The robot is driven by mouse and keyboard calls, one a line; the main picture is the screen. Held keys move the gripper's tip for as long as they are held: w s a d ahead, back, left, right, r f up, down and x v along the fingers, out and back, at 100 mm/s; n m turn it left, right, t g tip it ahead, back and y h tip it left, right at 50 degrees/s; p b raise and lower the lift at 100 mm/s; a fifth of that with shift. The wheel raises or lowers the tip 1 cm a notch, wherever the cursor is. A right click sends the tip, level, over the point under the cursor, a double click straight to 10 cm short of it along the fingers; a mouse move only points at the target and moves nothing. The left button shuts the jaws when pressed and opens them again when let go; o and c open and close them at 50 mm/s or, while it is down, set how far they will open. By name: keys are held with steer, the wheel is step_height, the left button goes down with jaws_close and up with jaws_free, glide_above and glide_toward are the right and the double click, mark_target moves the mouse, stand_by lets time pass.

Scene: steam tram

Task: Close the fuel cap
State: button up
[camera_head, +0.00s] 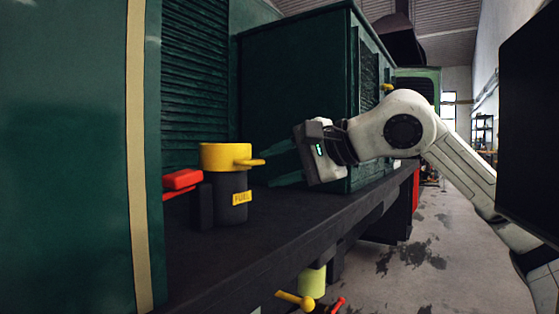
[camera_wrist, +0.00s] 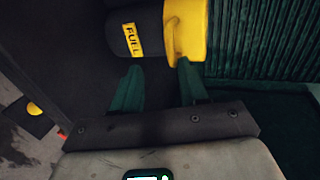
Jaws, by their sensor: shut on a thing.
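The yellow fuel cap (camera_head: 224,156) sits level on top of a dark upright filler neck (camera_head: 231,198) with a yellow FUEL label (camera_head: 242,197). A yellow tab (camera_head: 257,162) sticks out from the cap to the right. My gripper (camera_head: 272,160) reaches in from the right with its dark green fingers at this tab, shut on it. In the wrist view the cap (camera_wrist: 190,30) and the neck (camera_wrist: 147,35) lie just beyond the fingertips (camera_wrist: 160,68). The exact contact is hard to make out there.
A green ribbed wall (camera_head: 195,70) and a large green box (camera_head: 295,95) rise behind. A yellow valve handle (camera_head: 294,299) is below the board's edge.

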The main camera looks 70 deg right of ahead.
steer(key=shift+o, duration=0.8)
steer(key=shift+w+f, duration=0.15)
steer(key=shift+f, duration=0.25)
steer(key=p+v, duration=0.3)
steer(key=v, duration=0.8)
steer(key=shift+r, duration=0.4)
